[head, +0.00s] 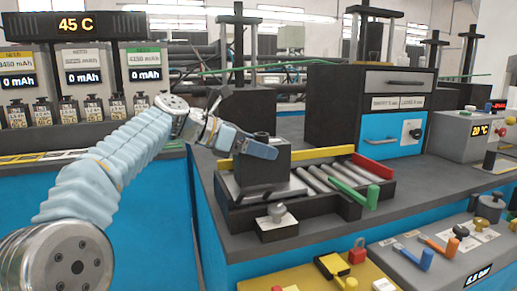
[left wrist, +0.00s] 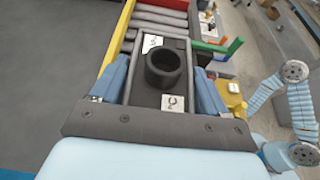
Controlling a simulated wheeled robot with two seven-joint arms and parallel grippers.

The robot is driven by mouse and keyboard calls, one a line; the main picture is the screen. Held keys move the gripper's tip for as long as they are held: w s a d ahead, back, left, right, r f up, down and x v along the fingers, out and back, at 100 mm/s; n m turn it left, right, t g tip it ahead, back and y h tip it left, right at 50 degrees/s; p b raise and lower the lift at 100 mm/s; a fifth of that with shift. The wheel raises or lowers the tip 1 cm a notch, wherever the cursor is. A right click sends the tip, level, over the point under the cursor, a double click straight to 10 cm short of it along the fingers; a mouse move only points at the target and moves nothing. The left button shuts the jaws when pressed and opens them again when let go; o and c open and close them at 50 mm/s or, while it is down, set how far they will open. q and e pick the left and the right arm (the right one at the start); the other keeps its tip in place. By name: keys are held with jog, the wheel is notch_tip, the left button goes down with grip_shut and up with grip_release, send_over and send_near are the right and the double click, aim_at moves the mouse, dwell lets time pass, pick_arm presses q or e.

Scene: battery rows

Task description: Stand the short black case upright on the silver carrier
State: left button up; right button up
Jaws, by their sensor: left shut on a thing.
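The short black case (head: 262,168) is a dark box with a round black collar on top. It is upright, over the silver carrier (head: 291,188) at the left end of the roller track. Whether its base rests on the carrier is hard to tell. My left gripper (head: 262,148) is shut on the case near its top. In the left wrist view the case (left wrist: 146,92) sits between the two blue fingers (left wrist: 163,85), with its collar and two pale labels facing the camera. My right gripper does not show.
A small block with a silver knob (head: 277,213) stands in front. A black and blue cabinet (head: 393,125) stands behind.

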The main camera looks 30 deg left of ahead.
pick_arm(q)
jog(key=o, duration=1.3)
jog(key=shift+c, duration=0.2)
jog(key=p+v, duration=0.1)
jog(key=v, duration=1.1)
